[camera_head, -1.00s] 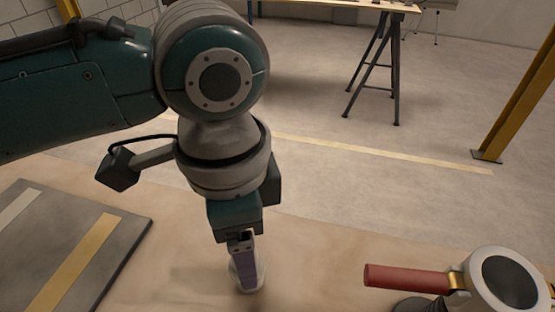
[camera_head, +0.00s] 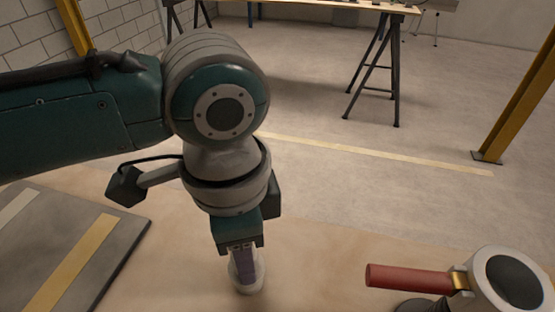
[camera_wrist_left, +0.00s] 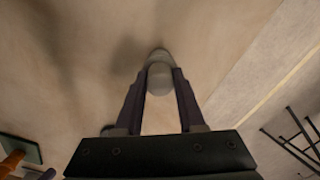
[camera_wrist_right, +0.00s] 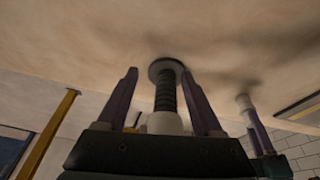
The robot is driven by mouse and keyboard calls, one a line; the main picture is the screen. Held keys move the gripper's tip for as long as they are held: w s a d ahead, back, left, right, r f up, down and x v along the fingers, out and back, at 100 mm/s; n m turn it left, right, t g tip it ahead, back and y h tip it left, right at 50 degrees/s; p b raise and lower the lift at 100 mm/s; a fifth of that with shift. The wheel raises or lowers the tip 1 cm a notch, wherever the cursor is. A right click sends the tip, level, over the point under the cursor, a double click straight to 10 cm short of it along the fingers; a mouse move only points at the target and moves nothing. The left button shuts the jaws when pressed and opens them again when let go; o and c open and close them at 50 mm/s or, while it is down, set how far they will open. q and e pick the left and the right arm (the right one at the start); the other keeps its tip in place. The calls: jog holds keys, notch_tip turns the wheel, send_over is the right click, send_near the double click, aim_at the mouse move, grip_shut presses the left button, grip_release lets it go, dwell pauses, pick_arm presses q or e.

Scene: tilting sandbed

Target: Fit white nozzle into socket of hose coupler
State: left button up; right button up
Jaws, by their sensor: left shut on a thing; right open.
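The white nozzle (camera_head: 248,285) is upright at the sand, between the fingertips of my left gripper (camera_head: 243,268), which is shut on it. The left wrist view shows the nozzle's rounded pale top (camera_wrist_left: 160,76) between the fingers; I cannot tell whether it still touches the sand.
A red cylinder (camera_head: 405,277) with a brass collar joins a pale body with a dark round face (camera_head: 512,282) at lower right. A grey plate (camera_head: 125,240) with a yellow stripe lies at left. A trestle table (camera_head: 380,70) stands beyond.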

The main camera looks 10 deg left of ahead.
pick_arm(q)
grip_shut()
jog(key=shift+r, duration=0.15)
